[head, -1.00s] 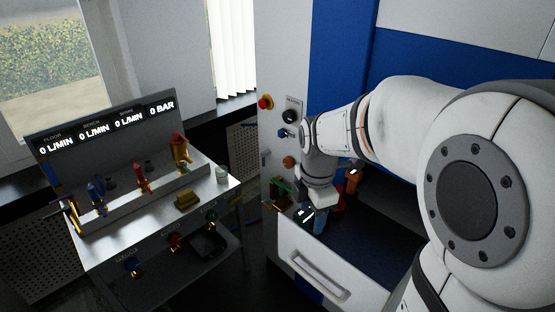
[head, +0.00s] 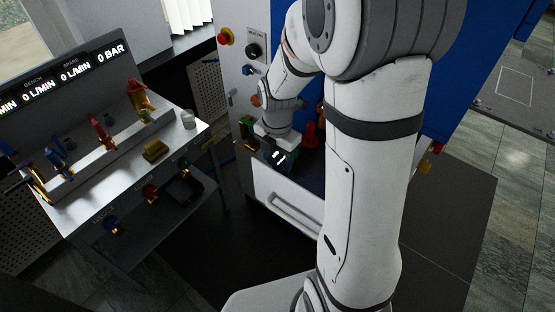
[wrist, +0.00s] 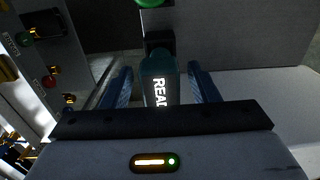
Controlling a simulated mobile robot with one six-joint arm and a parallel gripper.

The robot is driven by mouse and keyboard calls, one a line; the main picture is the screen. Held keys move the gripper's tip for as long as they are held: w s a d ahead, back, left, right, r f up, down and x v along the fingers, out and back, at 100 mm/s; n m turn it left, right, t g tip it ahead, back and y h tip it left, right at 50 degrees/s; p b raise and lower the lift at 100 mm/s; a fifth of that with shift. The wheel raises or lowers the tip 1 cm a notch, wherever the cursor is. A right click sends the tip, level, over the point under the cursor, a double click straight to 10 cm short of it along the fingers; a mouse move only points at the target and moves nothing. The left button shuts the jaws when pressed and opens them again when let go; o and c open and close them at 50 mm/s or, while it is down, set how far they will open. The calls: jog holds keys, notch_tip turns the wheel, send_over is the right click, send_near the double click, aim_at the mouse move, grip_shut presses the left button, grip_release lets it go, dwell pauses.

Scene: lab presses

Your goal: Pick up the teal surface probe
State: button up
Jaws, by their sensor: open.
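The teal surface probe (wrist: 160,68) shows in the wrist view as a dark teal body with white letters reading "READ". It is between the two blue fingers of my gripper (wrist: 163,80), with a visible gap on each side. The fingers are open and not closed on it. Its far end meets a dark block (wrist: 159,40); I cannot tell how it is held there. In the head view my gripper (head: 278,158) is down at the open white drawer, and I cannot make out the probe there.
The white drawer (head: 290,212) stands out from the cabinet. A red object (head: 311,135) stands beside my wrist. A steel bench (head: 100,187) with coloured valves, a yellow block (head: 155,150) and a white cup (head: 188,119) is at the left. Dark floor lies between them.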

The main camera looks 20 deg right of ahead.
jog(key=shift+f, duration=0.15)
jog(key=c, duration=1.1)
jog(key=shift+o, duration=0.2)
notch_tip(320, 180, up, 18)
jog(key=b, duration=0.2)
